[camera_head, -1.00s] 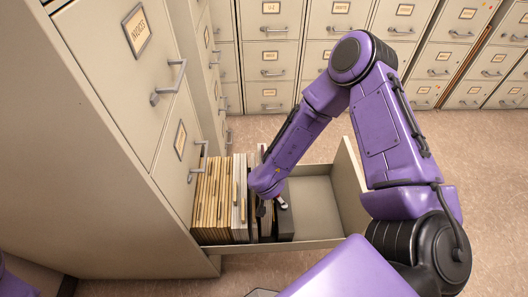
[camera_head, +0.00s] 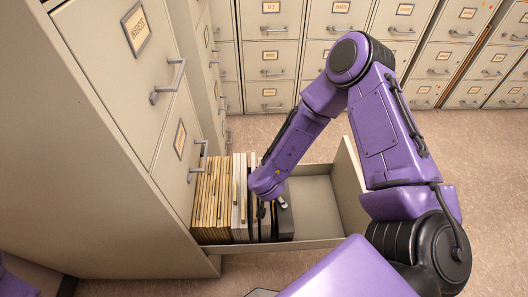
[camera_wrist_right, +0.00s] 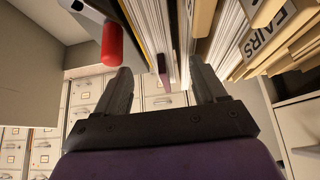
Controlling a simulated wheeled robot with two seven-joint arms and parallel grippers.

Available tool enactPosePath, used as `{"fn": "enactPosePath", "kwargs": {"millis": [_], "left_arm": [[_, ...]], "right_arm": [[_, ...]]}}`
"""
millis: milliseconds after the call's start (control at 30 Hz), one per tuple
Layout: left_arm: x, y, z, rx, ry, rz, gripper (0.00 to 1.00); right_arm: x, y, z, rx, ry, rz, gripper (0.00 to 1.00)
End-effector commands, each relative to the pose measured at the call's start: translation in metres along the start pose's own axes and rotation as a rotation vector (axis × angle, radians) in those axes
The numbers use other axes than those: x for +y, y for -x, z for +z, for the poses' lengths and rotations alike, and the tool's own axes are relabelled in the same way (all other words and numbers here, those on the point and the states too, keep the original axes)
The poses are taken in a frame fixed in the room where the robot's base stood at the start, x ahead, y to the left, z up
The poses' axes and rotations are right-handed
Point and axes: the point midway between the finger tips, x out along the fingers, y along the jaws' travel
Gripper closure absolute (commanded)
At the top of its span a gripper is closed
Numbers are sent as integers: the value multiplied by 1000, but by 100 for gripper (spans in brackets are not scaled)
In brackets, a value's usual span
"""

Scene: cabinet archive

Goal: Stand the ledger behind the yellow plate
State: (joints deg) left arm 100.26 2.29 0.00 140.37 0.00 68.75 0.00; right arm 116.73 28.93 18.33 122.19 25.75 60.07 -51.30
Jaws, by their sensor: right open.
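My right gripper (camera_wrist_right: 160,82) is open, and its fingers straddle upright items in the open drawer. Between the fingers stands a block of pale page edges (camera_wrist_right: 152,25) beside a dark cover; this may be the ledger. A thin reddish-purple strip (camera_wrist_right: 163,82) hangs from it. A thin yellow edge (camera_wrist_right: 134,24) shows just left of it in the wrist view, perhaps the yellow plate. In the head view the right gripper (camera_head: 264,208) is over the dark items, and my wrist hides most of them. My left gripper is out of view.
The open drawer (camera_head: 343,172) holds a row of tan folders (camera_head: 210,205) at its left and a dark block (camera_head: 284,222) right of my gripper. Its right half is empty. A red cylinder (camera_wrist_right: 112,45) sits close to one finger. Cabinets stand left and behind.

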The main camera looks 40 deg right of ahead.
Motion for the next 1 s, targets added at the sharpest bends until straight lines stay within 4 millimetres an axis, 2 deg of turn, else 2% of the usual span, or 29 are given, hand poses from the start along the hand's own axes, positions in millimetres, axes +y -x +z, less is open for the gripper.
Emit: {"fn": "enactPosePath", "kwargs": {"millis": [100,700,1000], "left_arm": [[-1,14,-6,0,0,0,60],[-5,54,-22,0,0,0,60],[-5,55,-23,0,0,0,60]], "right_arm": [[0,15,-3,0,2,-1,30],[0,64,-2,1,1,0,30],[0,66,0,1,0,0,30]]}}
